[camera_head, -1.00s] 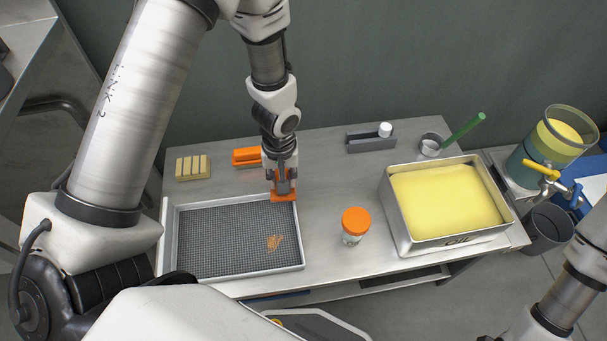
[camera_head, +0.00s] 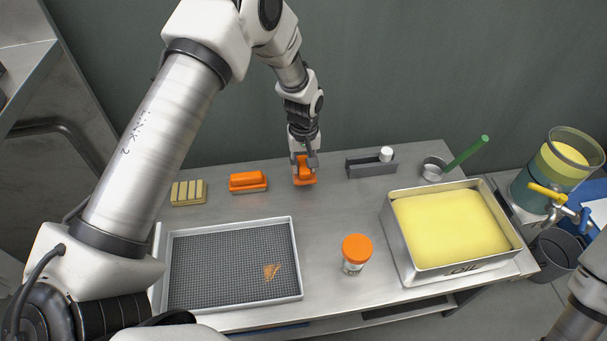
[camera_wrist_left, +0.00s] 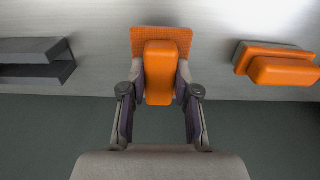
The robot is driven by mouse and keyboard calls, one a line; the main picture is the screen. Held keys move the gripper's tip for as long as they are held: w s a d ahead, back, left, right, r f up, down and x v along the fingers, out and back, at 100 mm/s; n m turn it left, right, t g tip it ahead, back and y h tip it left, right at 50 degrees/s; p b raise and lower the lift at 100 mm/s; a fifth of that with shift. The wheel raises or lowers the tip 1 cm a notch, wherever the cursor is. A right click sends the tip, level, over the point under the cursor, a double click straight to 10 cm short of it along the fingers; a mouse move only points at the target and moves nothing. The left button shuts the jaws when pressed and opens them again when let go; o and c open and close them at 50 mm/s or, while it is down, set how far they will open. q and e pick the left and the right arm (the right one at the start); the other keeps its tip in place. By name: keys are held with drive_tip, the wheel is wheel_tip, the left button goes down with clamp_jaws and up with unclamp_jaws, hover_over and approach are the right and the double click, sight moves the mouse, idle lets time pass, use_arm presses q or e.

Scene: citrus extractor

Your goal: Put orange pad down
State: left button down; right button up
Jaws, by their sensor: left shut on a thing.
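My left gripper (camera_head: 304,167) is shut on the handle of an orange pad (camera_head: 304,181). They are over the back middle of the steel table, between a second orange pad (camera_head: 248,181) and a grey holder (camera_head: 370,168). The left wrist view shows the held pad (camera_wrist_left: 161,68) between both fingers, its flat plate beyond the handle. I cannot tell whether the plate touches the table. The second pad (camera_wrist_left: 282,65) lies apart at the right of that view. My right gripper is out of view; only part of that arm shows at the lower right.
A tray with a dark mesh (camera_head: 180,242) and an orange-brown smear stands front left. A beige ribbed block (camera_head: 188,193) is at the back left. An orange-lidded jar (camera_head: 356,253) and an oil pan (camera_head: 391,235) stand to the right.

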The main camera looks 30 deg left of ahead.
sight(303, 173)
use_arm(q)
wheel_tip(303, 173, down, 3)
drive_tip(key=shift+f+b, duration=0.1)
drive_tip(key=shift+b, duration=0.5)
drive_tip(key=shift+f, duration=0.15)
drive_tip(key=c, duration=0.9)
unclamp_jaws()
drive_tip(key=shift+o, duration=0.2)
wheel_tip(303, 173, up, 12)
drive_tip(key=p, duration=0.4)
drive_tip(key=shift+r, duration=0.2)
